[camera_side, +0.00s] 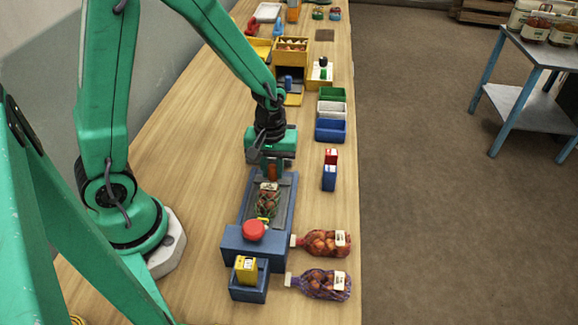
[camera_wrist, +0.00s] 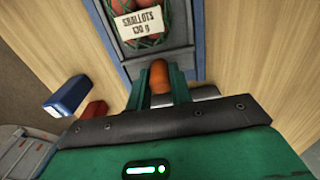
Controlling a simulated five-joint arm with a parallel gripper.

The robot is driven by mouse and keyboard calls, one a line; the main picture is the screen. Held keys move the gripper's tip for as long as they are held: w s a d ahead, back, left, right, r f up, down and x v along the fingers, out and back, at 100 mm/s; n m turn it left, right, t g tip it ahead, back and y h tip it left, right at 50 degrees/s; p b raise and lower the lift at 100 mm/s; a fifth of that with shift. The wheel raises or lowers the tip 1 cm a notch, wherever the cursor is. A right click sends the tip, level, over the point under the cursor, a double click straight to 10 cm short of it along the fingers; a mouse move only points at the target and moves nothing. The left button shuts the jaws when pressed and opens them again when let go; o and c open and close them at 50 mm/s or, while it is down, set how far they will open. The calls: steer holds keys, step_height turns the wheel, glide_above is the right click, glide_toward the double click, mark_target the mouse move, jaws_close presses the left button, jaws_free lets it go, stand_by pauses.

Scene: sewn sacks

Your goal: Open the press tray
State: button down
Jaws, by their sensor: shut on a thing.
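The press (camera_side: 258,247) is a blue body with a red button (camera_side: 253,230) on the table. Its grey press tray (camera_side: 283,200) lies in a blue frame behind the button, in the side view. A green net sack of shallots (camera_side: 267,202) lies on it; its label reads "SHALLOTS" in the wrist view (camera_wrist: 147,22). My gripper (camera_side: 271,173) is at the tray's far end, pointing down. In the wrist view, its green fingers (camera_wrist: 159,83) are shut on an orange handle (camera_wrist: 158,72) at the tray's end. The handle's lower part is hidden.
A blue bin with a yellow box (camera_side: 246,270) stands in front. Red and blue boxes (camera_side: 329,171) stand to the right. Green, white and blue bins (camera_side: 331,130) stand beyond; bare table lies left.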

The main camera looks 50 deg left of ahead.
steer(key=c, duration=1.3)
jaws_free()
steer(key=shift+o, duration=0.2)
steer(key=shift+r, duration=0.2)
steer(key=shift+r, duration=3.75)
steer(key=shift+r, duration=0.1)
